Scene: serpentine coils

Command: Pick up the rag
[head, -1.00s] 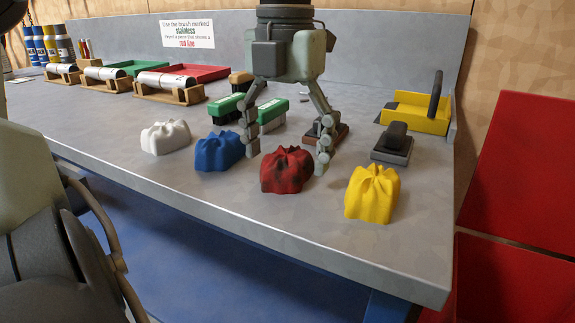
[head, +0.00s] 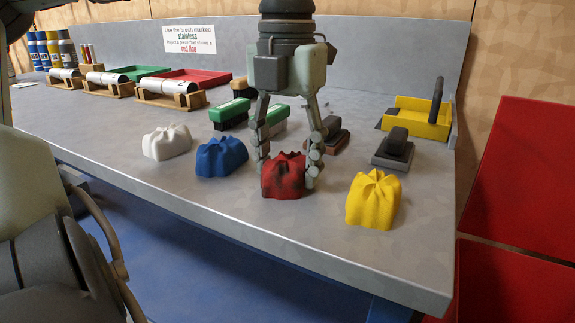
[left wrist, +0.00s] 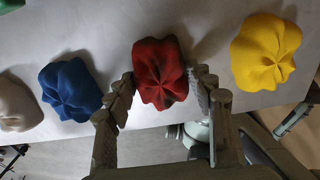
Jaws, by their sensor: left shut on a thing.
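Several crumpled rags stand in a row on the grey workbench (head: 230,215): white (head: 167,142), blue (head: 221,156), red (head: 284,177) and yellow (head: 373,200). The red rag has dark stains. My left gripper (head: 288,172) reaches down from above with one finger on each side of the red rag, shut on it. The rag appears to rest on the bench still. In the left wrist view the red rag (left wrist: 160,73) lies between the two fingertips (left wrist: 160,84), with the blue rag (left wrist: 71,90) and yellow rag (left wrist: 265,52) to either side. My right gripper is not in view.
Green-topped brushes (head: 230,113) and dark-handled blocks (head: 396,148) stand behind the rags. A yellow tray (head: 417,118) is at the back right. Metal cylinders on wooden stands (head: 170,96), a green tray and a red tray (head: 197,75) stand farther back left. The front bench edge is close.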

